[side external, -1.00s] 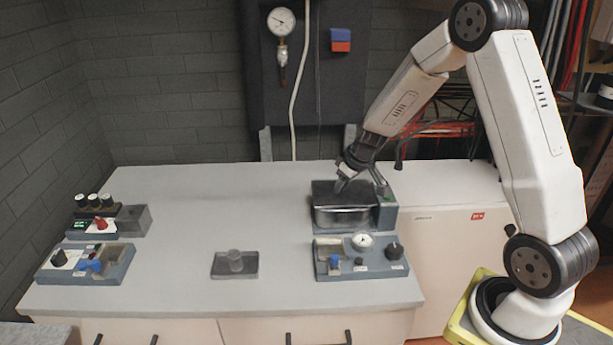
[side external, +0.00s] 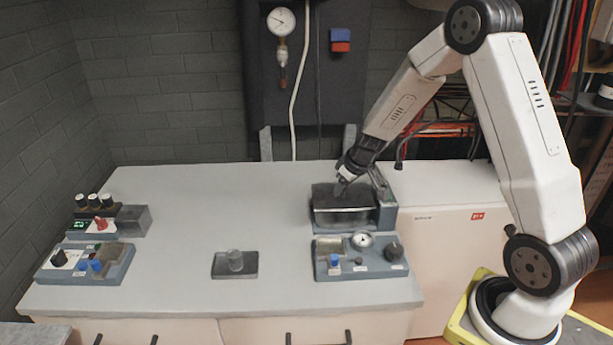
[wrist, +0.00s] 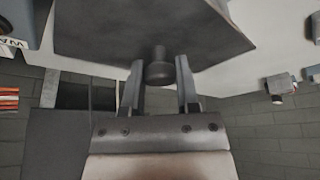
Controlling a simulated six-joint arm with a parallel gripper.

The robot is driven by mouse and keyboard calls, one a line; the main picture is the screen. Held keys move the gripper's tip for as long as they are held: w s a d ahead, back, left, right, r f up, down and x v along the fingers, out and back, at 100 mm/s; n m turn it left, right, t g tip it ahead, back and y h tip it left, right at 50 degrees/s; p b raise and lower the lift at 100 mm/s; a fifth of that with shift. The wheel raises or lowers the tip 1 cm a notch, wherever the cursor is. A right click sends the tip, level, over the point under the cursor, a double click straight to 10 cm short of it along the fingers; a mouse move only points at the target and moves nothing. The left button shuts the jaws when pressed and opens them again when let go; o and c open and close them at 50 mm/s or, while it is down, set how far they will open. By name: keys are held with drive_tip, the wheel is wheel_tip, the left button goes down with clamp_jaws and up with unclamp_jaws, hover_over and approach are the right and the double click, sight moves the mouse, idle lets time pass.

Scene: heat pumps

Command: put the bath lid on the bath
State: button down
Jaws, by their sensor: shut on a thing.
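The bath (side external: 345,219) is a metal-fronted basin in a grey-blue housing at the right end of the worktop. The bath lid (side external: 328,197) is a dark flat plate lying over the bath's opening; the side view does not settle whether it touches the rim all round. In the wrist view the lid (wrist: 105,32) fills the top, with its round dark knob (wrist: 158,72) between the fingers. My gripper (side external: 344,183) is above the lid, shut on that knob; its fingers also show in the wrist view (wrist: 160,78). The bath's inside is hidden.
A panel with a gauge (side external: 361,240) and knobs stands just in front of the bath. Control units (side external: 86,263) stand at the left. The worktop (side external: 220,205) between is free.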

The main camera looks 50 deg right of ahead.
sight(351, 200)
drive_tip(key=shift+f, duration=0.1)
drive_tip(key=shift+c, duration=1.3)
unclamp_jaws()
drive_tip(key=shift+v, duration=3.85)
drive_tip(key=shift+a, duration=0.1)
drive_tip(key=s+a+f+g, duration=0.1)
drive_tip(key=s+a, duration=1.2)
drive_tip(key=a, duration=0.2)
drive_tip(key=shift+s+a+g, duration=0.3)
drive_tip(key=shift+a+g, duration=0.1)
drive_tip(key=shift+f, duration=0.1)
